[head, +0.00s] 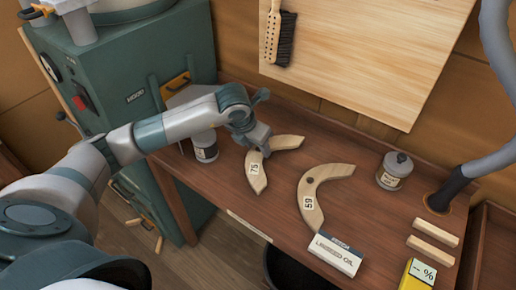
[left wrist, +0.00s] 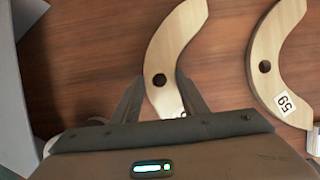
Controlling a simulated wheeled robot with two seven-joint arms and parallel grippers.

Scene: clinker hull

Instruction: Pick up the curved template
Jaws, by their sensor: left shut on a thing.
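A pale wooden curved template marked 75 (head: 257,178) is at the middle of the brown bench. My left gripper (head: 259,149) is shut on it near its middle, and the gripper hides part of its bend. In the left wrist view the template (left wrist: 172,45) runs up from between the fingers (left wrist: 160,95), with a dark hole just ahead of them. I cannot tell whether it is clear of the bench. A second curved template marked 59 (head: 309,198) lies to its right; it also shows in the left wrist view (left wrist: 267,45). My right gripper is not in view.
A linseed oil box (head: 334,256), a grey jar (head: 394,171), two wooden strips (head: 433,241) and a yellow box (head: 417,274) stand right. A grey hose (head: 485,165) meets the bench at right.

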